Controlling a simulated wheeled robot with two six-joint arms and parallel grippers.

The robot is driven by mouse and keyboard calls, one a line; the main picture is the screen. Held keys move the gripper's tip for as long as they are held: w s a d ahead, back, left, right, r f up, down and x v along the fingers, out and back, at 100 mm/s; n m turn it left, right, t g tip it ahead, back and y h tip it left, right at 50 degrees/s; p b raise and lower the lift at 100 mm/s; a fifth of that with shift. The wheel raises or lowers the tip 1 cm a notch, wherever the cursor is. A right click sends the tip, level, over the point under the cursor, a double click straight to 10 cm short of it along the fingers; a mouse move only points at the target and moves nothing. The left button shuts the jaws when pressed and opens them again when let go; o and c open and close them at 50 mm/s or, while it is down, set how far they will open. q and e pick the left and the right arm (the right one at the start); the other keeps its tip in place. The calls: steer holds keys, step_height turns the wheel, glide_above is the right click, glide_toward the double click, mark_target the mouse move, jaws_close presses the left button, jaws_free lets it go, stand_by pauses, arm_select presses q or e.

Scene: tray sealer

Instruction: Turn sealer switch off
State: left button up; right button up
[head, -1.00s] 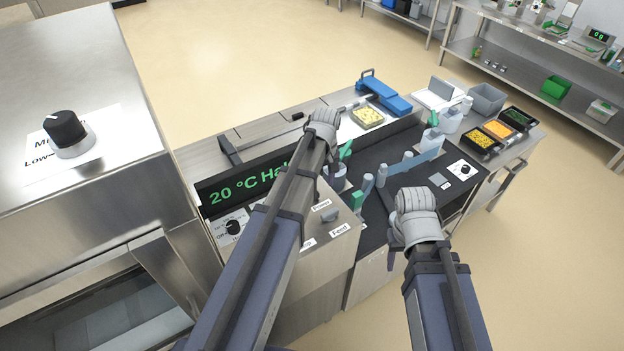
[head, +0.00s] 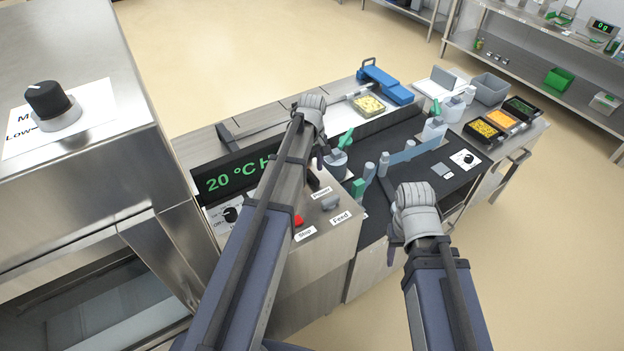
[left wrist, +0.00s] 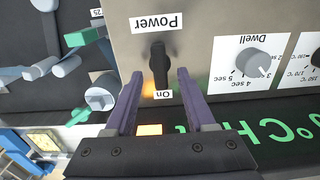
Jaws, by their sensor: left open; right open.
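The black power switch (left wrist: 159,65) of the sealer is in the left wrist view, below the Power label. Its handle lies along the picture's vertical, with one end at the On label (left wrist: 164,95). An orange glow shows beside it. My left gripper (left wrist: 158,76) is open, with one finger on each side of the switch; I cannot tell whether either touches it. In the head view my left forearm hides most of that gripper and the switch. My right gripper (head: 394,242) is open, mostly hidden by its wrist, over the front of the bench.
A green temperature display (head: 232,181) stands behind. A steel machine with a black dial (head: 50,103) is at left. Bottles and food trays (head: 482,131) stand right.

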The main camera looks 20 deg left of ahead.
mark_target(312, 178)
arm_select(q)
steer(key=shift+f+b, duration=0.95)
steer(key=shift+f, duration=0.5)
arm_select(e)
step_height(312, 178, down, 3)
steer(key=shift+r, duration=0.1)
arm_select(q)
steer(key=shift+c, duration=0.3)
jaws_close()
